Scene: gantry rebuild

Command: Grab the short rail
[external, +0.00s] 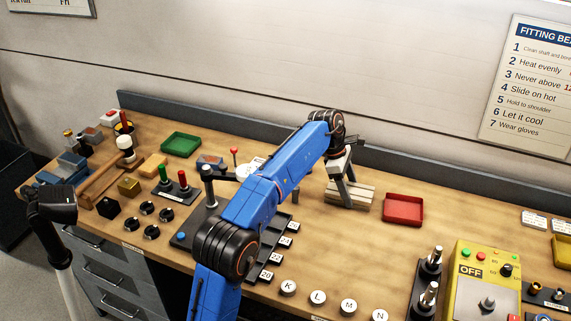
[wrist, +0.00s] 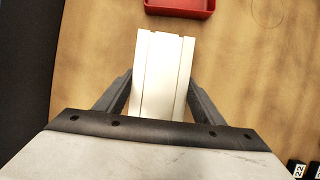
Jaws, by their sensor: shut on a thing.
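A cream-coloured grooved rail (wrist: 158,80) lies between the two fingers of my gripper (wrist: 160,98) in the wrist view, its far end pointing toward the red tray. My gripper is shut on it. In the external view my gripper (external: 345,190) reaches down over a pale stack of rails (external: 355,198) near the back of the bench. The arm hides part of that area. I cannot tell in the external view whether the held rail is lifted clear of the stack.
A red tray (external: 403,209) stands just right of my gripper and also shows in the wrist view (wrist: 180,5). A green tray (external: 181,144) is at the back left. A yellow control box (external: 480,280) stands at the front right. The bench between red tray and box is clear.

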